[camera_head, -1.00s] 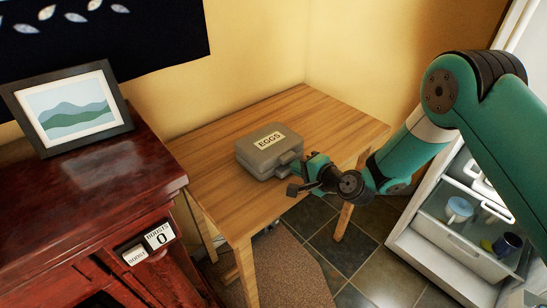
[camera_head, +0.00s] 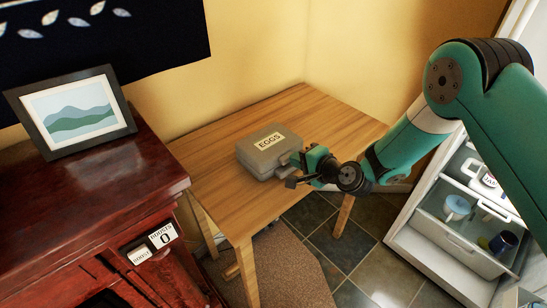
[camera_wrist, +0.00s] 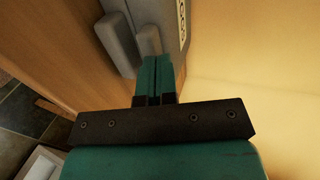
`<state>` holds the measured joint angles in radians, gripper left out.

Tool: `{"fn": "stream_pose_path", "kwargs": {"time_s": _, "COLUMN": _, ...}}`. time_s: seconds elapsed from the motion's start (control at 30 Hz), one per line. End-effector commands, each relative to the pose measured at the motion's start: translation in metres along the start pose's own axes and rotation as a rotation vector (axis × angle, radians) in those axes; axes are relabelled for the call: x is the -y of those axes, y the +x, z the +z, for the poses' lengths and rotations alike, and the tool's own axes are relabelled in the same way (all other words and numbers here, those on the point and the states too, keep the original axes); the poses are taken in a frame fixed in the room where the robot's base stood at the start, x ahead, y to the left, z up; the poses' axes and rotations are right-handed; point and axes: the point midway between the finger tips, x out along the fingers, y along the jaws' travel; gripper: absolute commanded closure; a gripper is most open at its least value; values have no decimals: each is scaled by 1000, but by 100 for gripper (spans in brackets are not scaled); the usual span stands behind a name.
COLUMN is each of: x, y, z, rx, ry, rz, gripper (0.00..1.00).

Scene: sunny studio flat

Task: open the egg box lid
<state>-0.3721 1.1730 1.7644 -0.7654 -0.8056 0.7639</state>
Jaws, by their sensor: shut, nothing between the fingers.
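The grey egg box (camera_head: 268,152) sits on the wooden table with its lid down and an EGGS label on top. In the wrist view, the box's front side (camera_wrist: 122,35) and a small tab (camera_wrist: 149,40) on it show near the top. My gripper (camera_head: 293,166) is at the box's front right side. In the wrist view, my gripper's teal fingers (camera_wrist: 152,62) are together with nothing between them. Their tips are close to the tab; I cannot tell whether they touch it.
The wooden table (camera_head: 220,205) is clear around the box. A dark red cabinet (camera_head: 100,185) with a framed picture (camera_head: 72,110) stands at left. An open white fridge (camera_head: 445,235) with cups inside is at right. A yellow wall (camera_head: 255,60) rises behind the table.

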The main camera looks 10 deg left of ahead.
Motion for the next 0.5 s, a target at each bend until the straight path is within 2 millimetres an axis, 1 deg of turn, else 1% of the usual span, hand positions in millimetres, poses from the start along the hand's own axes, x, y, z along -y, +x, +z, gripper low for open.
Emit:
{"fn": "stream_pose_path", "kwargs": {"time_s": 0.17, "x": 6, "y": -1, "z": 0, "rx": 0, "ry": 0, "rz": 0, "gripper": 100}}
{"fn": "stream_pose_path", "kwargs": {"time_s": 0.5, "x": 6, "y": -1, "z": 0, "rx": 0, "ry": 0, "rz": 0, "gripper": 100}}
